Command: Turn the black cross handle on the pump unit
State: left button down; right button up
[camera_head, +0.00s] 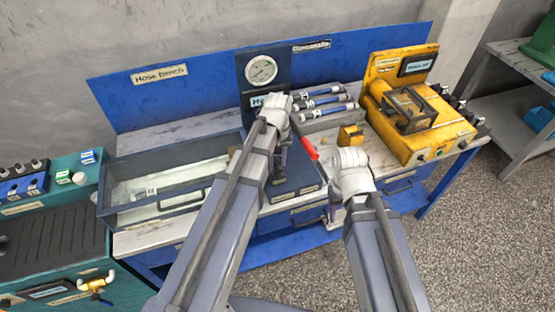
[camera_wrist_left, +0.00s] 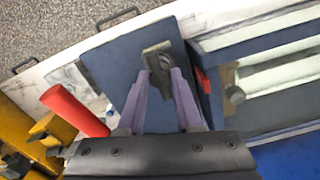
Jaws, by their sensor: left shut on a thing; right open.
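I cannot make out a clear black cross handle. In the left wrist view, my left gripper (camera_wrist_left: 162,85) is shut on a dark rounded piece (camera_wrist_left: 160,66) with a tan block (camera_wrist_left: 158,48) at its far side; I cannot tell whether it is the handle. They are over a dark blue plate (camera_wrist_left: 120,60). In the head view, my left gripper (camera_head: 281,158) is partly hidden under its wrist, below the gauge panel (camera_head: 262,70). A red lever (camera_head: 304,138) rises beside it and also shows in the left wrist view (camera_wrist_left: 75,110). My right gripper (camera_head: 336,214) is open by the bench's front edge, seemingly empty.
A glass-topped case (camera_head: 165,190) lies left on the bench. Several hoses (camera_head: 325,100) lie behind. A yellow unit (camera_head: 420,115) stands right, with a small yellow block (camera_head: 351,135) nearby.

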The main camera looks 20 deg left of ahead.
aim_at(278, 163)
pick_arm(q)
jog(key=c, duration=0.6)
grip_release()
jog(key=shift+r, duration=0.15)
notch_tip(278, 163, up, 8)
jog(key=p, duration=0.8)
jog(key=shift+f, duration=0.2)
jog(key=shift+s+d+f, duration=0.2)
jog(key=shift+s, duration=0.05)
jog(key=s+d+f+m+b, duration=0.1)
jog(key=s+d+m+b, duration=0.1)
jog(key=s+d, duration=0.1)
jog(key=s+d+f+m+b, duration=0.1)
jog(key=s+d+f+m, duration=0.1)
jog(key=s, duration=0.4)
jog(key=s+d+f+m+y+b, duration=0.1)
jog(key=s+d+f+m+b, duration=0.1)
jog(key=s+d+m, duration=0.1)
jog(key=shift+s+d+m+b, duration=0.3)
jog(key=shift+s+d+m, duration=0.1)
jog(key=shift+s+d, duration=0.55)
